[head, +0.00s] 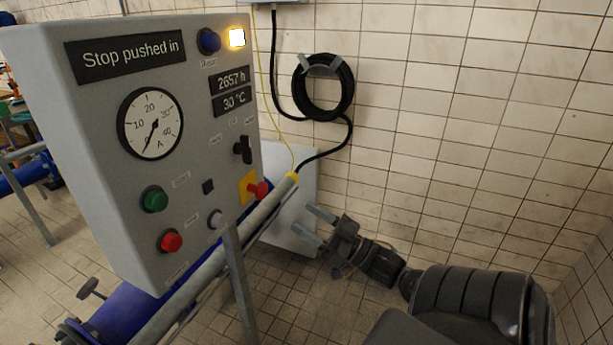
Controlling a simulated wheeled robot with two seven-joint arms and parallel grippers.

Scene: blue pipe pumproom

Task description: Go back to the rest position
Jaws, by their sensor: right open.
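My right gripper (315,226) is in the lower middle of the head view, its arm coming in from the lower right. Its two grey fingers are apart, point left and hold nothing. It is to the right of the grey control box (160,130), apart from the red emergency stop (258,190) on its yellow plate. The box's display (125,52) reads "Stop pushed in". An amber lamp (237,37) is lit. My left gripper is not in the view.
A grey rail (215,265) and post run below the box, with blue pipe (120,310) beneath. A coiled black cable (324,88) hangs on the tiled wall behind. A pale box (290,200) stands behind my gripper. Tiled floor shows between them.

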